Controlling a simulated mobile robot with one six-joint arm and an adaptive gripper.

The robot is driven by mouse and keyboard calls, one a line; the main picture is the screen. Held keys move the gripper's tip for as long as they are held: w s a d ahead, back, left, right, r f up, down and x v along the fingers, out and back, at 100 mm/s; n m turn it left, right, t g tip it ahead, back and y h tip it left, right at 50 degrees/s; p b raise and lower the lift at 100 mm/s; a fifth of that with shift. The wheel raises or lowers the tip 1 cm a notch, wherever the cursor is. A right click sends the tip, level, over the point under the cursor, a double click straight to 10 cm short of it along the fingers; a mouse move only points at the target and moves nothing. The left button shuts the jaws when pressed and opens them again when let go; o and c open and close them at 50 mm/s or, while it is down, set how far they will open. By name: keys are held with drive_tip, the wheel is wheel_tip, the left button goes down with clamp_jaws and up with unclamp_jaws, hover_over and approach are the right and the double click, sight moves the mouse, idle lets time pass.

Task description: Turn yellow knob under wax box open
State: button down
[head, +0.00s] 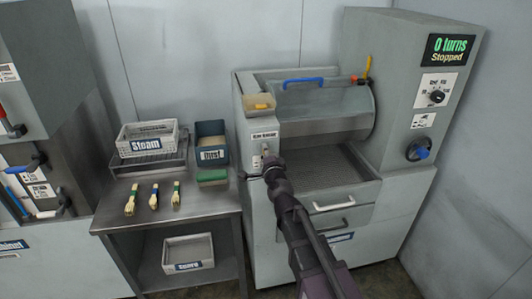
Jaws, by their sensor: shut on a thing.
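The wax box (259,102) is a small tan, open-topped box on the left post of the grey press. A white label (264,135) is on the post below it. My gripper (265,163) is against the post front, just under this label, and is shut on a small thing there. Its fingers and wrist cover the spot. No yellow of the knob shows clearly, so its turn angle cannot be told. From its place under the wax box, the held thing appears to be the knob.
The press drum has a blue handle (303,82) and an orange-yellow lever (367,68). A display (450,50) reads "0 turns Stopped".

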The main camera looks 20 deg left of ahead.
drive_tip(key=shift+w+a, duration=0.1)
drive_tip(key=shift+a, duration=0.05)
drive_tip(key=shift+c, duration=2.2)
unclamp_jaws()
drive_tip(key=shift+m, duration=0.3)
